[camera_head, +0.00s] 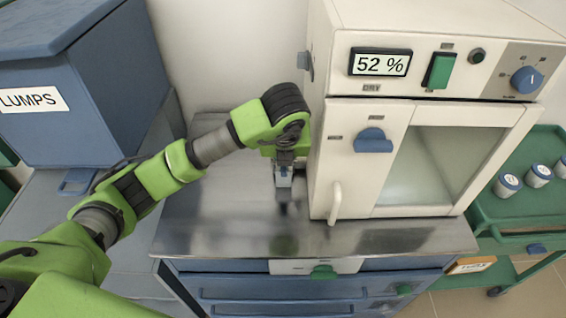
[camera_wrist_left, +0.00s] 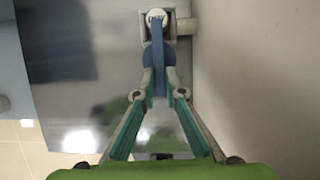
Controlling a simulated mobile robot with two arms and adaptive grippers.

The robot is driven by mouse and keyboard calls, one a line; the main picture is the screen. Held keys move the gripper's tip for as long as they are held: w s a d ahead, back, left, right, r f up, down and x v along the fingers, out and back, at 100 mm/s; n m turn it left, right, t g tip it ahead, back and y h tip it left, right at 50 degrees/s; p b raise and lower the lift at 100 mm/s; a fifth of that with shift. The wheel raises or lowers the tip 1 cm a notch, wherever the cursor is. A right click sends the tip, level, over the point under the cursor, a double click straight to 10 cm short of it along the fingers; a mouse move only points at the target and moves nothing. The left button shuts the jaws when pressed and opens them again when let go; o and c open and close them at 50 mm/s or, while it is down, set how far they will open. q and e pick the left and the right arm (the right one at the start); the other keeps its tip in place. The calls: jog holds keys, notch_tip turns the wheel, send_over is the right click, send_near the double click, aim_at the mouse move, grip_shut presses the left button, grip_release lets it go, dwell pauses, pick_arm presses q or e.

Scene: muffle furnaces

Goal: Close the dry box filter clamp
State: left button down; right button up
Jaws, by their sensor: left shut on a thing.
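The dry box (camera_head: 353,160) is the cream cabinet with a "52 %" display and a "DRY" label, standing on the metal bench top. In the left wrist view, a blue clamp lever (camera_wrist_left: 158,54) stands in front of a round white cap (camera_wrist_left: 156,16) with dark lettering, set in a grey square frame. My left gripper (camera_wrist_left: 159,82) is shut on the blue lever, one finger on each side. In the head view my left gripper (camera_head: 283,179) points down just left of the dry box, and my wrist hides most of the clamp. My right gripper is not in view.
The dry box wall (camera_wrist_left: 255,80) rises close on the right in the wrist view. A blue bin (camera_head: 85,100) marked "LUMPS" stands at the left. A green cart (camera_head: 500,215) with several small jars stands at the right. The bench top (camera_head: 240,230) in front is clear.

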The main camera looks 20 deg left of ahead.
pick_arm(q)
jog(key=shift+r, duration=0.1)
jog(key=c, duration=2.1)
grip_release()
jog(key=v, duration=1.2)
jog(key=shift+s+d, duration=0.1)
